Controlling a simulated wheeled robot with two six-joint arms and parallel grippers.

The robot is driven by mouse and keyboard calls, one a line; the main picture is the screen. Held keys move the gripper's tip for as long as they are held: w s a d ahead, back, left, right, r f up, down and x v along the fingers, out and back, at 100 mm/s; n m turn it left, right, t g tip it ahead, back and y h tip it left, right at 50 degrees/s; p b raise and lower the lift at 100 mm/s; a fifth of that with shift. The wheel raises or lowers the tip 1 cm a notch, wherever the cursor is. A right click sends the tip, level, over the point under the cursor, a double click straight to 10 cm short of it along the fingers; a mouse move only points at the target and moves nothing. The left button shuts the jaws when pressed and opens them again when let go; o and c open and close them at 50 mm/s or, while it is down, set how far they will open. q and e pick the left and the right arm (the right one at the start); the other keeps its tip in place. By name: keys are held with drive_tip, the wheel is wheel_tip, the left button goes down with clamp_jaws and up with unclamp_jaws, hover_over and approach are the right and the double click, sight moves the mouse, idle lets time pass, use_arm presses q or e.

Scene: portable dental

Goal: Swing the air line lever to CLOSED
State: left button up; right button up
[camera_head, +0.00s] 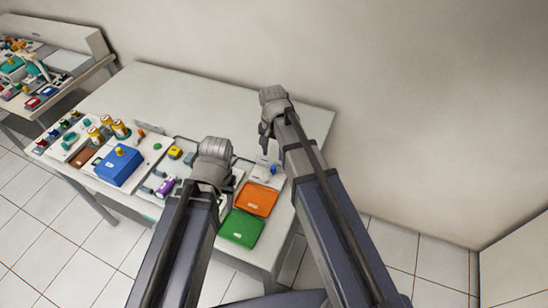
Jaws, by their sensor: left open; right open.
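My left gripper (225,198) is over the front middle of the white table, just left of the orange tray. Its fingers are small and partly hidden by my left arm; it is open and appears empty. My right gripper (264,143) points down over the back right of the table, above a small white fixture (261,173) with a blue knob (273,170). It is open and appears empty. I cannot make out for sure which part is the air line lever or its CLOSED mark; my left arm and gripper hide part of the area between the grippers.
An orange tray (257,199) and a green tray (241,229) lie at the table's front right. A blue box (118,168), a purple item (166,186) and gold-topped cylinders (120,129) stand left. The table's back strip (185,95) is clear. A second cluttered table stands far left.

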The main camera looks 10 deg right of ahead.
sight(273, 167)
use_arm(q)
drive_tip(key=shift+s+f, duration=0.1)
use_arm(e)
drive_tip(key=shift+s+f, duration=0.1)
drive_tip(key=shift+f+b, duration=0.6)
drive_tip(key=shift+b, duration=0.05)
use_arm(q)
wheel_tip(273, 167, down, 8)
drive_tip(key=b, duration=0.6)
drive_tip(key=shift+b, duration=0.3)
use_arm(e)
wheel_tip(273, 167, down, 6)
drive_tip(key=shift+f, duration=0.25)
use_arm(q)
drive_tip(key=shift+r, duration=0.2)
use_arm(e)
clamp_jaws()
